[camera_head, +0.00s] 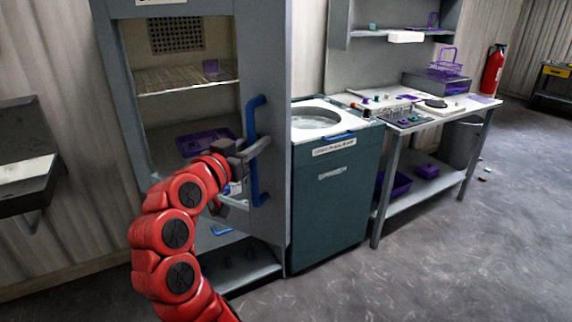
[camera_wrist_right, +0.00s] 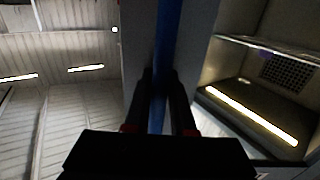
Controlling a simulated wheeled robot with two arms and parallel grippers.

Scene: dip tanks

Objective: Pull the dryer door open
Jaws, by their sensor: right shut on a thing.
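The dryer is a tall grey cabinet at the left of the head view, with its shelves in plain sight. A vertical blue handle (camera_head: 256,180) stands out from the grey upright (camera_head: 272,70) on its right side. The handle also shows in the right wrist view (camera_wrist_right: 163,45), running up between the fingers. My right gripper (camera_head: 257,147) is shut around the handle at about mid-height, one finger on each side. I cannot tell whether the door stands ajar. My left gripper is not in view.
A teal washer-like tank (camera_head: 335,205) stands close on the dryer's right. A workbench (camera_head: 425,197) with purple racks is further right, and a red extinguisher (camera_head: 493,70) behind it. A dark sink (camera_head: 30,155) is at the left. The floor at the front right is clear.

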